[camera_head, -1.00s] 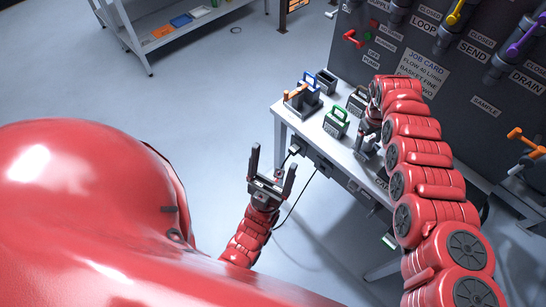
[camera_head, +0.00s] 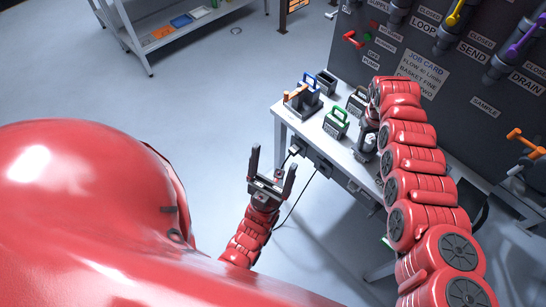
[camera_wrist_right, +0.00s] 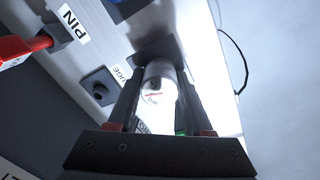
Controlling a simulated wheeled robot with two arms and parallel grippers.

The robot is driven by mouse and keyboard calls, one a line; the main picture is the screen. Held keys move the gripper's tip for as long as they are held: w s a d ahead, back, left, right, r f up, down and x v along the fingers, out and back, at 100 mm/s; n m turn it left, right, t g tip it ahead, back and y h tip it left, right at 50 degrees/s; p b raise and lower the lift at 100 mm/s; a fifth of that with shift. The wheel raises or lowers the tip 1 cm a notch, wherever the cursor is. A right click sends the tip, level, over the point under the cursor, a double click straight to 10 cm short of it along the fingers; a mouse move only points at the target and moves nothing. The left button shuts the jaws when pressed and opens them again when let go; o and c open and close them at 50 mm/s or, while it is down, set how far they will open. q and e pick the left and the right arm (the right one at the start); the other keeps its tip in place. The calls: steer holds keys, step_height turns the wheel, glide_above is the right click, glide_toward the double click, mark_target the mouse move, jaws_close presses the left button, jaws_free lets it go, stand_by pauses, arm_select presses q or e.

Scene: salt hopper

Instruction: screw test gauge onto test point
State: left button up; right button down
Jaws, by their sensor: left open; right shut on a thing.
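The test gauge (camera_wrist_right: 156,97), with a white dial, red needle and "bar" marking, sits between the two fingers of my right gripper (camera_wrist_right: 158,80) in the right wrist view. My right gripper is shut on it. Behind the gauge is a dark square patch on a pale metal surface; whether the gauge touches it is hidden. A dark round fitting (camera_wrist_right: 100,86) stands beside a partly covered label ending in "UGE". I cannot tell whether it is the test point. In the head view my right arm mostly hides its gripper. My left gripper (camera_head: 272,160) is open and empty, left of the bench.
The bench (camera_head: 338,150) holds a green-handled block (camera_head: 336,122), a blue-handled block (camera_head: 311,82) and an orange-handled item (camera_head: 295,94). The dark panel (camera_head: 400,50) with valves rises behind. A red handle (camera_wrist_right: 25,46) sits by a "PIN" label. Floor left of the bench is clear.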

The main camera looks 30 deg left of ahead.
steer(key=shift+f+m, duration=0.1)
steer(key=shift+m, duration=0.5)
steer(key=shift+m+b, duration=1.5)
steer(key=shift+m, duration=0.3)
steer(key=shift+c, duration=1.1)
jaws_free()
